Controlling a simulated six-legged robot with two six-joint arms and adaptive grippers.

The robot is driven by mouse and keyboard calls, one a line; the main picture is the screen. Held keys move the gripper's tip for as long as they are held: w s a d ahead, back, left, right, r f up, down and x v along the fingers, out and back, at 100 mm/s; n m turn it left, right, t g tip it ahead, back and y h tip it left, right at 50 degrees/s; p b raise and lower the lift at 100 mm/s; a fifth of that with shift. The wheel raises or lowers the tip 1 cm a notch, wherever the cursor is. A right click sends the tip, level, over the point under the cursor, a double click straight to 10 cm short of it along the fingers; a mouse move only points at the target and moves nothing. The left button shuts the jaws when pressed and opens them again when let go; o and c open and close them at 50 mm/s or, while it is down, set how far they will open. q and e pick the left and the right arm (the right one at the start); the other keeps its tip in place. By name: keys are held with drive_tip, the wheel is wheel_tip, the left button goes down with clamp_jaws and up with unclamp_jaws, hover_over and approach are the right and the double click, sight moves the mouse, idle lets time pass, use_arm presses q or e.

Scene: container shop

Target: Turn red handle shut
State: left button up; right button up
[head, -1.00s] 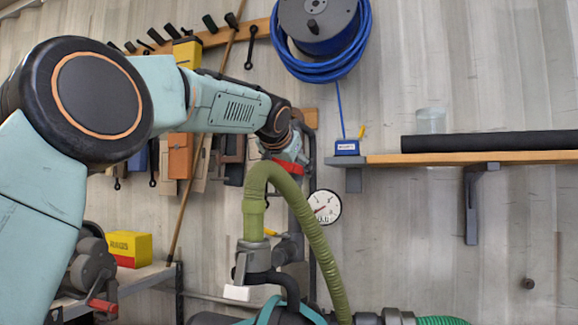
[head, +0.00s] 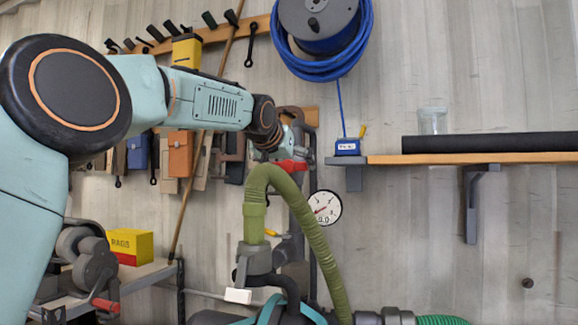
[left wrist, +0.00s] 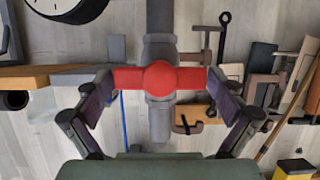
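The red handle (head: 291,165) sits on a grey vertical pipe (head: 300,210) on the back wall, partly hidden behind an olive hose in the head view. In the left wrist view the red handle (left wrist: 160,78) is a bar with a round hub, lying across the grey pipe. My left gripper (left wrist: 160,92) is open, with one finger at each end of the bar. The fingertips are close to the bar's ends; I cannot tell if they touch. In the head view my left gripper (head: 284,148) is small and partly hidden. My right gripper is not in view.
The olive hose (head: 322,245) arches in front of the pipe. A gauge (head: 325,207) is just right of the pipe. A wall shelf (head: 480,158) with a black tube and a glass is at right. A blue cable reel (head: 320,25) hangs above, and tools hang at left.

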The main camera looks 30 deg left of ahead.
sight(293, 130)
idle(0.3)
use_arm(q)
wheel_tip(293, 130, up, 5)
drive_tip(key=shift+r, duration=0.15)
drive_tip(key=shift+w+a+r, duration=0.1)
drive_tip(key=shift+r, duration=2.15)
drive_tip(key=shift+r, duration=0.1)
drive_tip(key=shift+f, duration=0.35)
drive_tip(key=shift+s+f, duration=0.2)
drive_tip(key=shift+f, duration=0.7)
drive_tip(key=shift+w+f, duration=0.15)
drive_tip(key=shift+f, duration=3.25)
